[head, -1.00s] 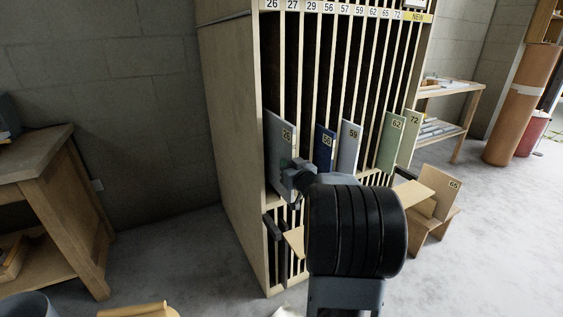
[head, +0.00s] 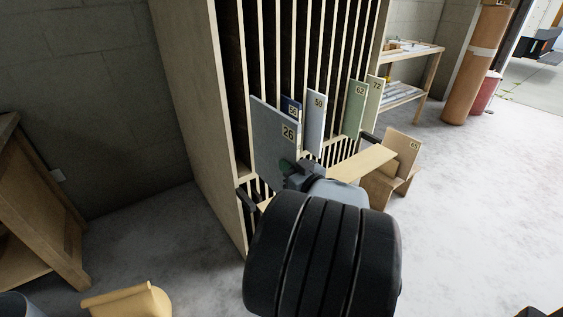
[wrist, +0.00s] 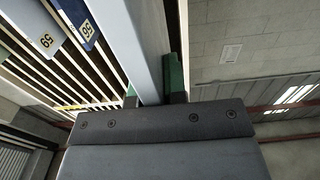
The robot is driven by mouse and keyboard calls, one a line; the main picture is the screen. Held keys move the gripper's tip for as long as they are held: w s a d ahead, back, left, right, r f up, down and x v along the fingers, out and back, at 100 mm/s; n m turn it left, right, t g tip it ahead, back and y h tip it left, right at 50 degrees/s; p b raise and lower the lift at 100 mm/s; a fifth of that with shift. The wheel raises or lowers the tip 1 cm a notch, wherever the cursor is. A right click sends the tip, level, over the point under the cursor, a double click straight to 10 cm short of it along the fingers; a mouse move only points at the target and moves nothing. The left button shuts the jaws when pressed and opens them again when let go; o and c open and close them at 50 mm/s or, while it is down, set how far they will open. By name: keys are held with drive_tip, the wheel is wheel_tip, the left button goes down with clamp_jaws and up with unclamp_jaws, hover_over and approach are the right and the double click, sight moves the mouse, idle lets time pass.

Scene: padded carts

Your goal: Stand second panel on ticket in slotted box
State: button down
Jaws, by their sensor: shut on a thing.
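My gripper (head: 296,172) is shut on the grey-blue panel 26 (head: 270,138), holding its near edge low down. In the wrist view the panel (wrist: 146,38) runs between the green finger pads (wrist: 172,76). The panel is upright and shows in front of the slotted rack's left side; whether its far edge is still inside a slot cannot be told. My arm hides the lower part of panel 26. I cannot make out a ticket.
A wooden bench (head: 35,220) stands left. A brown roll (head: 478,70) stands back right.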

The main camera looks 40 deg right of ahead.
drive_tip(key=s+a+r+b, duration=0.1)
drive_tip(key=s+b, duration=0.3)
drive_tip(key=s, duration=1.1)
drive_tip(key=shift+s+a+b, duration=0.2)
drive_tip(key=shift+a+b, duration=0.1)
drive_tip(key=shift+a, duration=0.25)
